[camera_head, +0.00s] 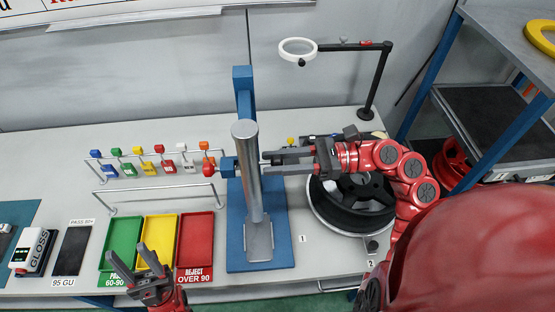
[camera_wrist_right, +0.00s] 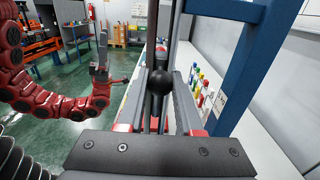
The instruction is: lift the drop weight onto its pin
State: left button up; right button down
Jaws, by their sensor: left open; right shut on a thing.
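A tall silver cylinder (camera_head: 250,175), which I take for the drop weight or its guide tube, stands above a steel plate on the blue stand (camera_head: 243,85). A red ball knob (camera_head: 209,171) sticks out left of the stand's blue bracket; whether it is the pin I cannot tell. My right gripper (camera_head: 268,161) reaches in from the right and ends beside the cylinder. In the right wrist view its fingers (camera_wrist_right: 160,110) are around a part with a black ball (camera_wrist_right: 160,82); the gripped spot is partly hidden. My left gripper (camera_head: 128,256) is open and empty near the green tray.
Green (camera_head: 122,240), yellow (camera_head: 158,243) and red (camera_head: 195,240) trays lie left of the stand, with a rail of coloured tags (camera_head: 150,166) behind. A black wheel (camera_head: 352,205) lies right of the stand under my right arm. A magnifier lamp (camera_head: 298,47) stands behind.

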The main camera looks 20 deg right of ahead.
jog(key=r+b, duration=0.1)
jog(key=b, duration=0.4)
jog(key=shift+r, duration=0.7)
jog(key=c, duration=0.6)
grip_release()
jog(key=shift+d, duration=0.1)
